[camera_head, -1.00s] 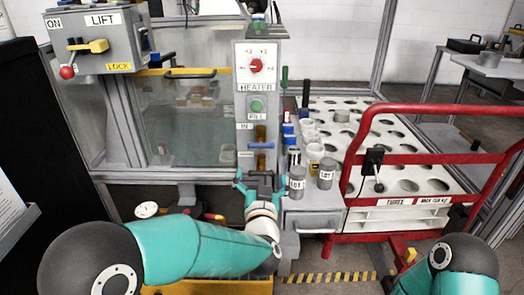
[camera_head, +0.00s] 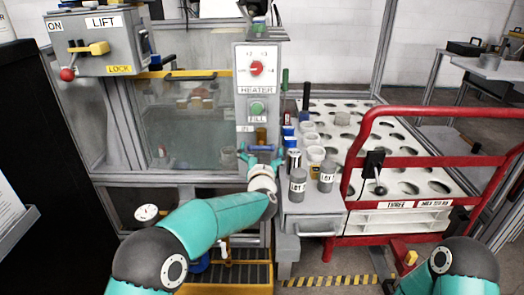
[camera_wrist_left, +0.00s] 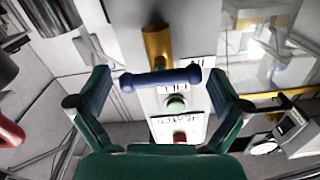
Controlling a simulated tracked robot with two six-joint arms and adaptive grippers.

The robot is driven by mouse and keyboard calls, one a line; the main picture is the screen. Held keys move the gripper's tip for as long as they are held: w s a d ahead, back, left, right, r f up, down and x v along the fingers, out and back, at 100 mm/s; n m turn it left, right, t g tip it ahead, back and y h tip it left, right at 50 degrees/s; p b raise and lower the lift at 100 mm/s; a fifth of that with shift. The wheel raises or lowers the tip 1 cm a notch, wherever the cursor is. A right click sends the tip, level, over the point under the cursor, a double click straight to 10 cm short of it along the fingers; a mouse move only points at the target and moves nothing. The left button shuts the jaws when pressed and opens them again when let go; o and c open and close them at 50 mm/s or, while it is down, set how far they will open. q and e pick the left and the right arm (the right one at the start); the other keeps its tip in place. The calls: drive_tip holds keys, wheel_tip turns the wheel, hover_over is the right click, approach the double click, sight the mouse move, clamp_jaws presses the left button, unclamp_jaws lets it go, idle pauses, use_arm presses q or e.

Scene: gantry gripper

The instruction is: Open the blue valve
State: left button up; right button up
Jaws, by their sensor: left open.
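The blue valve is a blue bar handle (camera_wrist_left: 160,78) on a brass stem (camera_wrist_left: 157,45), seen in the left wrist view. It lies crosswise between the open fingers of my left gripper (camera_wrist_left: 158,90), with space at both ends. In the head view my left gripper (camera_head: 262,158) is at the post below the FILL button and covers most of the handle there. The brass part (camera_head: 261,134) shows just above it. My right arm shows at the lower right of the head view, but its gripper is out of frame.
The green FILL button (camera_head: 257,108) and red HEATER dial (camera_head: 256,69) sit above the valve. Grey and white jars (camera_head: 327,176) stand close to the right of my left gripper. A red-railed cart (camera_head: 400,236) is further right. A glass-fronted tank (camera_head: 190,125) is at left.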

use_arm(q)
drive_tip(key=shift+c, duration=0.2)
drive_tip(key=c, duration=0.8)
drive_tip(key=shift+n, duration=0.3)
drive_tip(key=shift+f+n+b, duration=0.15)
drive_tip(key=shift+n+b, duration=4.35)
drive_tip(key=shift+n, duration=4.2)
